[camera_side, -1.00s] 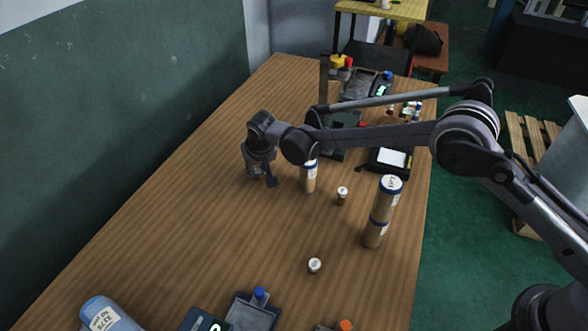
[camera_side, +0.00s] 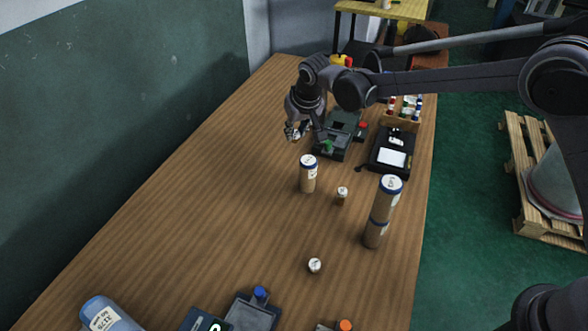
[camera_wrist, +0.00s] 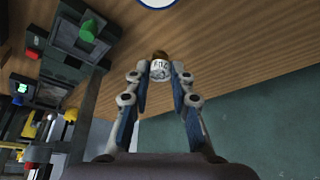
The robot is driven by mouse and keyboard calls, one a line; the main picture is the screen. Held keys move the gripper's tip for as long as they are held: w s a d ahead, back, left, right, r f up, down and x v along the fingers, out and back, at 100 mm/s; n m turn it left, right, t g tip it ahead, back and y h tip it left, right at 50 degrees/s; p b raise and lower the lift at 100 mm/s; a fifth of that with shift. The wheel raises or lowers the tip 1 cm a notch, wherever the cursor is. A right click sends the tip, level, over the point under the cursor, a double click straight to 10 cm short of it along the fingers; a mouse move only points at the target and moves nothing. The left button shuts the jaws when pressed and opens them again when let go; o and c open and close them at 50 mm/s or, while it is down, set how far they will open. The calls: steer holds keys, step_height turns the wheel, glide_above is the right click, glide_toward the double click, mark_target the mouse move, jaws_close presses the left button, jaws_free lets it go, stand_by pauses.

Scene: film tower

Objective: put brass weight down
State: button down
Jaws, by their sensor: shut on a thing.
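My gripper (camera_side: 304,133) is raised above the far middle part of the wooden table, just behind a single tan canister with a blue-rimmed white lid (camera_side: 308,176). In the wrist view my gripper (camera_wrist: 160,75) is shut on the brass weight (camera_wrist: 160,69), a small piece with a white lettered face and a brownish end. In the side view the weight shows only as a small pale patch at the fingertips. The table (camera_side: 215,200) below the gripper is seen bare in the wrist view.
Two tan canisters stand stacked (camera_side: 381,215) at the right. Small brown, white-topped pieces stand near the middle (camera_side: 342,194) and nearer the front (camera_side: 314,265). A dark device with a green part (camera_side: 338,138) stands close right of my gripper. The left tabletop is clear.

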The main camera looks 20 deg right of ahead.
steer(key=shift+s+r, duration=0.15)
steer(key=shift+s, duration=0.1)
steer(key=s+a+n+g+y, duration=0.3)
steer(key=s+a+n+y, duration=0.1)
steer(key=s+a+n, duration=1.05)
steer(key=shift+m, duration=0.45)
steer(key=s+a+f, duration=0.1)
steer(key=a+f, duration=0.1)
steer(key=a, duration=0.1)
steer(key=s+a+f, duration=0.2)
steer(key=a, duration=0.2)
steer(key=s+a+f, duration=0.2)
steer(key=a, duration=0.2)
steer(key=shift+f, duration=0.15)
steer(key=shift+a+f, duration=0.25)
steer(key=shift+f, duration=1.95)
steer(key=shift+f, duration=0.1)
steer(key=c, duration=1.2)
jaws_free()
steer(key=shift+o, duration=0.2)
